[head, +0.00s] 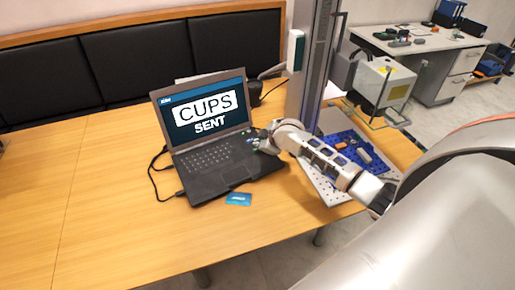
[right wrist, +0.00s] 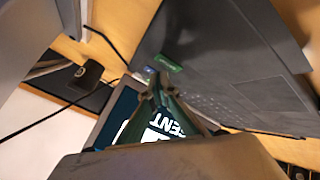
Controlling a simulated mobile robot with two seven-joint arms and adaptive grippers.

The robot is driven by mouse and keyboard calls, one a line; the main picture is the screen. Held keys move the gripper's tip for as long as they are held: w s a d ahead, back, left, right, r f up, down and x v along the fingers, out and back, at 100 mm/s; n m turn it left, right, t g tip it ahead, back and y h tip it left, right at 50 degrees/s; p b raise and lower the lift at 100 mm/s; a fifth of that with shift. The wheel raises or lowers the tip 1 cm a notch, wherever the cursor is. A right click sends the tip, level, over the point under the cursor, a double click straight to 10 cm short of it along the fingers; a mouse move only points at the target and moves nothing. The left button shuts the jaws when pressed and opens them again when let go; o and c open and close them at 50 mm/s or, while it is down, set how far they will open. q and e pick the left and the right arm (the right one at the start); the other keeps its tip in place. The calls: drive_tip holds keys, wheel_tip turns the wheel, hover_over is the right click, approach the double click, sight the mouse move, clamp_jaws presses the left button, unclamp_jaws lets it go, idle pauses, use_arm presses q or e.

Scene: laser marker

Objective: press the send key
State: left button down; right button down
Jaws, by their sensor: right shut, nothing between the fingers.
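An open black laptop (head: 225,182) stands on the wooden table. My right gripper (head: 261,142) is shut and empty over the right side of the keyboard deck, close to the screen hinge. In the right wrist view its closed fingertips (right wrist: 156,84) are beside a small green patch (right wrist: 167,63) on the deck. I cannot tell for certain whether that patch is the send key, or whether the fingertips touch the deck. My left gripper is not in view.
A blue card (head: 238,199) lies in front of the laptop. A grey column (head: 308,70) and a blue perforated plate (head: 345,150) with small parts are to the right. Black cables (head: 156,172) run along the laptop's left side.

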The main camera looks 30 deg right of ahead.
drive_tip(key=shift+r, duration=2.5)
